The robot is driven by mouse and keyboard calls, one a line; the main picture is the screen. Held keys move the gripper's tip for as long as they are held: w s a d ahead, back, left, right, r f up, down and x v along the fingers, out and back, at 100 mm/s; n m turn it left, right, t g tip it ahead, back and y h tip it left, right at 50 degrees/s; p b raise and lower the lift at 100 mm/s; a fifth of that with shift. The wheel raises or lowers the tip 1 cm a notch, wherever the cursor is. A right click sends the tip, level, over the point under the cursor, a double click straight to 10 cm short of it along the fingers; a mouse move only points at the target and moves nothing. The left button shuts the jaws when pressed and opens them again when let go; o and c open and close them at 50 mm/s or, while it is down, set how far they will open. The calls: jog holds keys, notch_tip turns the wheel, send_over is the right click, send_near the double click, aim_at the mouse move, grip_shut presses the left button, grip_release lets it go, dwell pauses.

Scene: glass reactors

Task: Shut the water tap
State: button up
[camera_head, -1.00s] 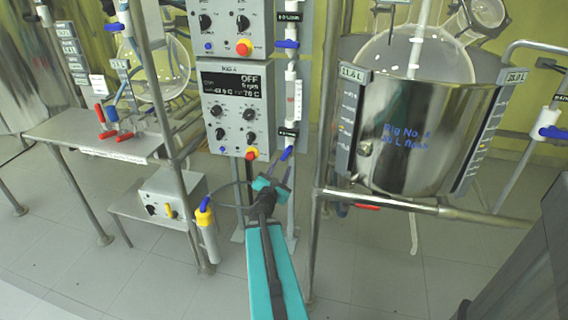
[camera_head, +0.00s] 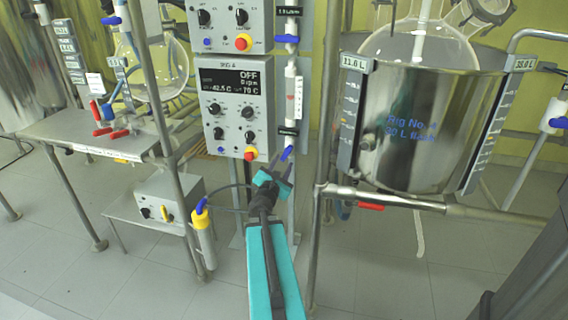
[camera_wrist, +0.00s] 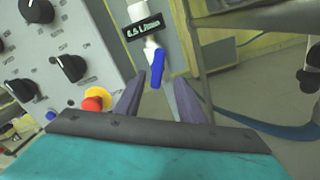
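A blue tap handle (camera_wrist: 157,68) hangs from a white fitting below a black flow label (camera_wrist: 144,27) in the wrist view. In the head view the handle (camera_head: 286,153) is at the lower end of the white vertical pipe, right of the control panel. My gripper (camera_wrist: 159,82) is open, its two purple fingers pointing at the handle. The handle shows in the gap between the fingertips; I cannot tell whether they touch it or how deep it sits. In the head view my gripper (camera_head: 275,166) is just below the handle.
The control box (camera_head: 235,105) stands close on the left, with a red-yellow button (camera_wrist: 97,99). A second blue handle (camera_head: 287,39) lies crosswise higher on the pipe. A steel reactor vessel (camera_head: 415,135) and its frame (camera_head: 325,150) are on the right. Grey floor is open below.

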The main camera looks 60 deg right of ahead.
aim_at(287, 154)
jog(key=shift+d+f+b, duration=0.1)
jog(key=shift+d+b, duration=0.1)
jog(key=shift+b, duration=0.35)
jog(key=shift+w+d, duration=0.25)
jog(key=shift+d, duration=0.2)
jog(key=shift+x, duration=2.25)
